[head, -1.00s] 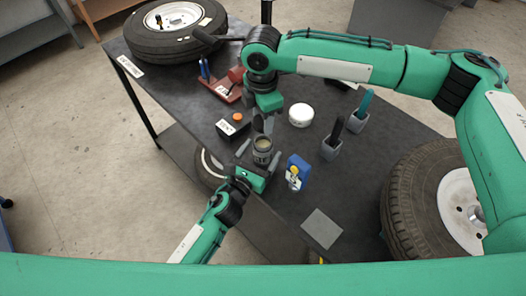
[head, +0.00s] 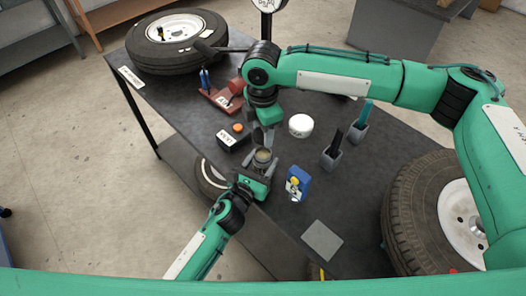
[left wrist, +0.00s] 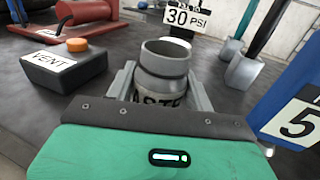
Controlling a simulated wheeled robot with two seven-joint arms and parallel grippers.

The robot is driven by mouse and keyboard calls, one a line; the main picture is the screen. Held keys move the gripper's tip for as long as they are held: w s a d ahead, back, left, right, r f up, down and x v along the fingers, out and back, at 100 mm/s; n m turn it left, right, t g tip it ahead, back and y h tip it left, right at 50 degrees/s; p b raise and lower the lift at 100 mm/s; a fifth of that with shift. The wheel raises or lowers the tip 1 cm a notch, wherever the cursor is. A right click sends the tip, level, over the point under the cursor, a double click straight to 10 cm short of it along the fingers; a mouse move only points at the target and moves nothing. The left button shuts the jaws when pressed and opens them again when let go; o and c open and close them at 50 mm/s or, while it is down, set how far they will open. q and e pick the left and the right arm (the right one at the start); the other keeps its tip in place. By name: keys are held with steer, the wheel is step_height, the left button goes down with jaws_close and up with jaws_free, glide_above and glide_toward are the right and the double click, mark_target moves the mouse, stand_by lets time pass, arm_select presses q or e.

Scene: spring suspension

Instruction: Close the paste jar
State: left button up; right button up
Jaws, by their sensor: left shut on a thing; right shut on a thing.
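The grey paste jar (head: 262,158) has an open top, with pale paste showing inside in the head view. In the left wrist view the jar (left wrist: 163,72) stands upright, with part of its label readable. My left gripper (head: 258,172) is shut on the jar, its fingers on either side of the body. It also shows in the left wrist view (left wrist: 163,98). My right gripper (head: 266,141) points down just above the jar's mouth. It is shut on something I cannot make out. A round white item (head: 300,125), perhaps a tub or lid, stands behind and right of the jar.
A black box with an orange button (head: 233,137) is left of the jar; a blue block (head: 298,183) is right. Grey holders (head: 331,158) with upright handles stand further right. A wheel (head: 178,42) lies at the back left; another tyre (head: 415,205) is at right.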

glide_above(263, 156)
steer(key=shift+f, duration=2.2)
steer(key=shift+f, duration=0.85)
steer(key=shift+f, duration=0.55)
steer(key=m, duration=0.5)
steer(key=shift+a, duration=0.1)
steer(key=m, duration=0.5)
steer(key=shift+f, duration=0.1)
steer(key=m, duration=0.9)
steer(key=shift+m, duration=0.3)
